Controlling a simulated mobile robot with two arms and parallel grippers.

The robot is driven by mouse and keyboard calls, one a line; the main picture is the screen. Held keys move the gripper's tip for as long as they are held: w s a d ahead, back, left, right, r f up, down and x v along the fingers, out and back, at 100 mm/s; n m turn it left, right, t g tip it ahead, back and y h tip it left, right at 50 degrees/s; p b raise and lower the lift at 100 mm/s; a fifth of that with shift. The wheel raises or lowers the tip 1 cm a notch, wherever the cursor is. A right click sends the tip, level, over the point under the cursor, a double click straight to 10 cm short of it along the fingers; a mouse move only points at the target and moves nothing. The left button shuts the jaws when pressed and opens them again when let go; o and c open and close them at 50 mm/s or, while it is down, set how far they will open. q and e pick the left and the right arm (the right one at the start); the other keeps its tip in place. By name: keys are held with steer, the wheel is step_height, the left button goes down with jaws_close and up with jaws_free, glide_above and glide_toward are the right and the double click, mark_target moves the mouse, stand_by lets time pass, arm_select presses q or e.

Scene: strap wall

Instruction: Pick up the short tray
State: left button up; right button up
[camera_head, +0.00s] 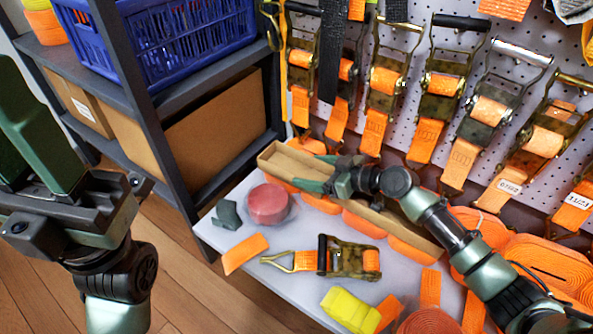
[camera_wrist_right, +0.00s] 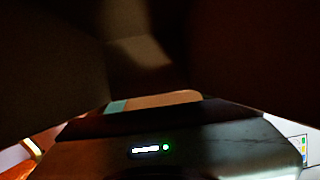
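A long, narrow tan tray (camera_head: 403,229) lies at the back of the grey shelf top, below the strap wall. Its left end (camera_head: 268,158) is open to view, and my right arm covers part of its middle. My right gripper (camera_head: 308,177) is at the tray's left half, its dark green fingers pointing left, over or inside the tray. I cannot tell whether they touch it or how far apart they are. The right wrist view is mostly dark brown surfaces close to the camera. My left gripper (camera_head: 22,125) is raised at the far left, away from the tray, partly cut off.
A ratchet buckle (camera_head: 347,258), a red roll (camera_head: 268,204), a yellow strap bundle (camera_head: 350,309) and orange straps lie in front of the tray. Orange coils (camera_head: 540,262) crowd the right. Ratchet straps hang behind. A shelf unit with a blue crate (camera_head: 190,45) stands left.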

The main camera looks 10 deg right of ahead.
steer(key=shift+c, duration=1)
steer(key=shift+r, duration=0.1)
